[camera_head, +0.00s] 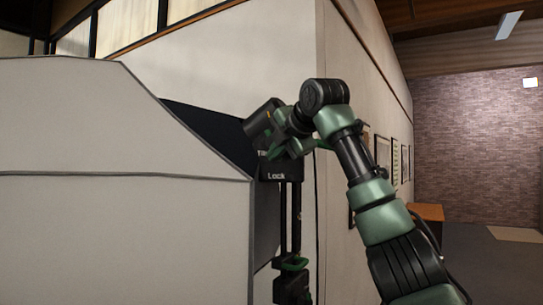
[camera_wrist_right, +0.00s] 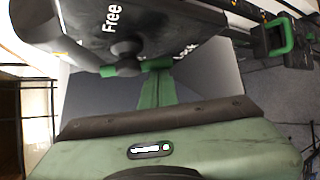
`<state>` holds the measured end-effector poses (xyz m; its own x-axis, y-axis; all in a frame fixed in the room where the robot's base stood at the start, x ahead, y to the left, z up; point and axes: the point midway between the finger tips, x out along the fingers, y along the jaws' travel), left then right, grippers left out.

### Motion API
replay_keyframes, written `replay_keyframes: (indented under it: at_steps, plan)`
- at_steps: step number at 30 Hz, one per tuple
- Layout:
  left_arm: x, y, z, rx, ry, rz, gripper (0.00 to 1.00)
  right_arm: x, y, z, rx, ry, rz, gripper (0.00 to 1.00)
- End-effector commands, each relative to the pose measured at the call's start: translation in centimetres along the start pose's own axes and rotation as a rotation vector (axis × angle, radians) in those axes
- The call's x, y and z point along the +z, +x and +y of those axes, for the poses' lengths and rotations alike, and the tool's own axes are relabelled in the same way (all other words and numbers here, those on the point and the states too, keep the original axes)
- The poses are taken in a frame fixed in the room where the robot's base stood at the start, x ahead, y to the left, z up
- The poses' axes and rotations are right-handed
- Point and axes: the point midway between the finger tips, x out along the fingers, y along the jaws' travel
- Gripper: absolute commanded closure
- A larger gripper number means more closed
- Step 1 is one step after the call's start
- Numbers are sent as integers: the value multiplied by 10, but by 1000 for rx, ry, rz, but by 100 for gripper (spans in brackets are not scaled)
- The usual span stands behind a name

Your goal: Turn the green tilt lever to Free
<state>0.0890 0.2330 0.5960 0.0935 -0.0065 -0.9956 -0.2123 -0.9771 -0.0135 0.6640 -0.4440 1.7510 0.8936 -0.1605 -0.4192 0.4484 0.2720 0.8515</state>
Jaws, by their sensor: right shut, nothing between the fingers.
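In the wrist view the panel (camera_wrist_right: 165,22) shows "Free" on the left and a partly hidden "Lock" on the right. In the head view the gripper (camera_head: 275,148) is in front of the panel. My left gripper is out of view.
A large pale grey casing (camera_head: 120,190) fills the left. Below the panel, a black upright (camera_head: 290,215) carries a green-handled clamp (camera_head: 291,264), also visible in the wrist view (camera_wrist_right: 282,42). A pale wall stands behind. Open floor (camera_head: 480,255) lies at the right.

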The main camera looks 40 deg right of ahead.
Motion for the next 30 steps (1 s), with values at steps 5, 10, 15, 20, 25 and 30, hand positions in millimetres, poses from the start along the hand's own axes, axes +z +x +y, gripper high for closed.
replay_keyframes:
  at_steps: [5, 10, 15, 20, 25, 30]
  plan:
    - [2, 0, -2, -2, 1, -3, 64, 4, -3, 0, 7, 6, 0, 100]
    - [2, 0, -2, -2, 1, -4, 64, 7, -8, 2, 8, 7, -2, 100]
    - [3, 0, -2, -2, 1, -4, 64, 10, -11, 4, 9, 9, -3, 100]
    - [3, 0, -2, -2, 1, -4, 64, 12, -14, 6, 10, 8, -2, 100]
    - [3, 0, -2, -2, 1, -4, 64, 14, -15, 7, 9, 8, -4, 100]
    - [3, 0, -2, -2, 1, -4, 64, 13, -15, 8, 9, 8, -3, 100]
